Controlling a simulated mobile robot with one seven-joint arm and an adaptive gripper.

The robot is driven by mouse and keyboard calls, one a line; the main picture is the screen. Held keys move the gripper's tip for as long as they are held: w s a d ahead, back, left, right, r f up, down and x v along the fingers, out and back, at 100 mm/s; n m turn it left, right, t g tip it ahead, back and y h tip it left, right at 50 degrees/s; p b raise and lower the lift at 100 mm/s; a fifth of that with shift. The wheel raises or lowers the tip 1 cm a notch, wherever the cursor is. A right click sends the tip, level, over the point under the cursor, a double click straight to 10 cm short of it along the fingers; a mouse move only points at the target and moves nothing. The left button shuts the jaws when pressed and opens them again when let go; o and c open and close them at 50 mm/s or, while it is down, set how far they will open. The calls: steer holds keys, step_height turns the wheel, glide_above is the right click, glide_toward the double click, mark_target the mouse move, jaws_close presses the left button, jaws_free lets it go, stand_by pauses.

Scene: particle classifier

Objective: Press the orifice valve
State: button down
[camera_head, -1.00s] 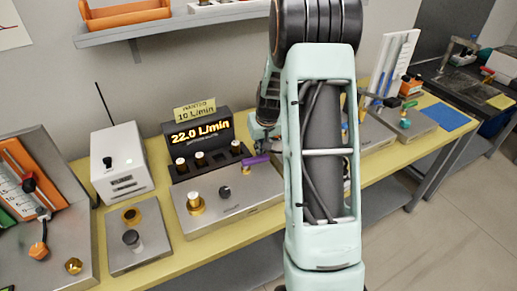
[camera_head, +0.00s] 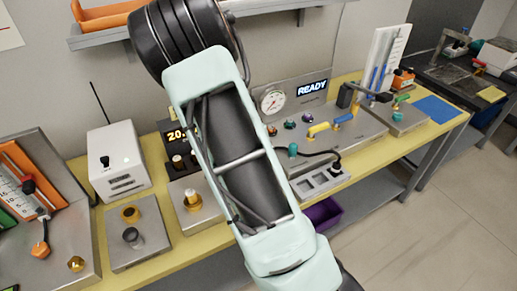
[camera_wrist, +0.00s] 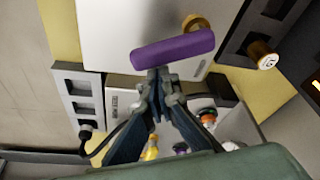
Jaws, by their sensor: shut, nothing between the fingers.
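A purple lever handle (camera_wrist: 174,49) lies across the upper middle of the wrist view, over a pale metal plate (camera_wrist: 105,30). My gripper (camera_wrist: 157,78) is shut and empty, with its fingertips just below the handle in the picture. I cannot tell whether they touch it. A round brass part (camera_wrist: 196,22) sits behind the handle's upper right. A brass cylinder with a white marked end (camera_wrist: 262,55) stands to the right by a dark panel. No readable label names the orifice valve. In the head view, my arm hides my gripper and the handle.
In the head view, a brass knob (camera_head: 193,197) is left of my arm, near a partly hidden display (camera_head: 176,136). A white box (camera_head: 117,160) stands further left. A gauge (camera_head: 273,102) and READY screen (camera_head: 312,88) are on the right. A shelf (camera_head: 262,21) hangs above.

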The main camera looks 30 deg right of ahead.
steer(key=m, duration=0.1)
steer(key=s+a+m+g+p, duration=0.1)
steer(key=m, duration=0.1)
steer(key=a+m+p, duration=0.1)
steer(key=shift+s+m, duration=0.25)
steer(key=shift+m, duration=0.05)
steer(key=shift+s+a, duration=0.1)
steer(key=shift+a, duration=0.3)
stand_by(0.3)
steer(key=d, duration=0.2)
steer(key=d+b, duration=0.1)
steer(key=d, duration=0.1)
steer(key=shift+w+r, duration=0.2)
steer(key=shift+r, duration=0.15)
steer(key=v, duration=0.9)
steer(key=shift+a, duration=0.2)
steer(key=shift+w, duration=0.1)
